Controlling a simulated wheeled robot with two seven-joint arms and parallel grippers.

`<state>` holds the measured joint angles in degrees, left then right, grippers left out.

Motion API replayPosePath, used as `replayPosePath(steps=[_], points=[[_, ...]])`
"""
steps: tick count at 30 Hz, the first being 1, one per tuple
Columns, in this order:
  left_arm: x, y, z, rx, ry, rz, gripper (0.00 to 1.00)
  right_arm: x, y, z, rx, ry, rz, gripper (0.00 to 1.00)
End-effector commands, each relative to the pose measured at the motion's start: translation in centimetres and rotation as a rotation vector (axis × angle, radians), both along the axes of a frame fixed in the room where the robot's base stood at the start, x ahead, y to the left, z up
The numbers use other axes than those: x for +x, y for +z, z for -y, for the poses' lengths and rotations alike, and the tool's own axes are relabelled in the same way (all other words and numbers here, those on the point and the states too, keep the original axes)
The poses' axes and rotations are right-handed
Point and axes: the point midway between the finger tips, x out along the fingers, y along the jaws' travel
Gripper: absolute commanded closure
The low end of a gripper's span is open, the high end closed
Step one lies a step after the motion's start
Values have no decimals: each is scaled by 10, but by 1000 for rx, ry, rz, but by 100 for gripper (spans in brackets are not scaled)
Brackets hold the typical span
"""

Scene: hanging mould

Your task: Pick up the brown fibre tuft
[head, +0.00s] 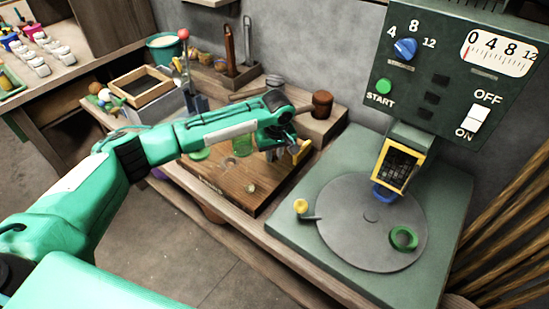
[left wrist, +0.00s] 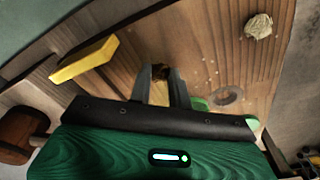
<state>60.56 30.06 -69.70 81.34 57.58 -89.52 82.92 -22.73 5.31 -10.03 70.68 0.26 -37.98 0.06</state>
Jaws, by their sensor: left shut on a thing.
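My left gripper (head: 277,152) reaches over the wooden board from the left. In the left wrist view its two fingers (left wrist: 161,78) are close together, shut on a small brown fibre tuft (left wrist: 160,71) that shows between the tips. The tuft is mostly hidden by the fingers, and I cannot tell whether it still touches the board. In the head view the tuft is hidden behind the gripper. My right gripper is not in view.
The wooden board (head: 225,185) carries a pale fibre tuft (left wrist: 258,26) and a flat ring (left wrist: 228,95). A yellow piece (head: 302,152) stands close by the gripper. The green machine (head: 455,215) with its round grey plate (head: 350,225) stands at right.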

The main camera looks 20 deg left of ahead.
Motion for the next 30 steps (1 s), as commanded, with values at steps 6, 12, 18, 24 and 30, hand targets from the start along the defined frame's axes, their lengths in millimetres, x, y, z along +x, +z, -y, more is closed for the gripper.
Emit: replayPosePath(steps=[6, 12, 18, 24, 30], points=[[1, 53, 0, -3, -1, 5, 100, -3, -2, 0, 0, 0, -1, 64], [1, 112, 1, -3, -1, 5, 100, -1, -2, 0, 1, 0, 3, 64], [1, 156, 0, -2, 0, 3, 100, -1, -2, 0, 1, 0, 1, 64], [0, 177, 0, 0, 0, 0, 100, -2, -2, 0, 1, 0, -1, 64], [0, 181, 0, 0, 0, 0, 100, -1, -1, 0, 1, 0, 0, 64]])
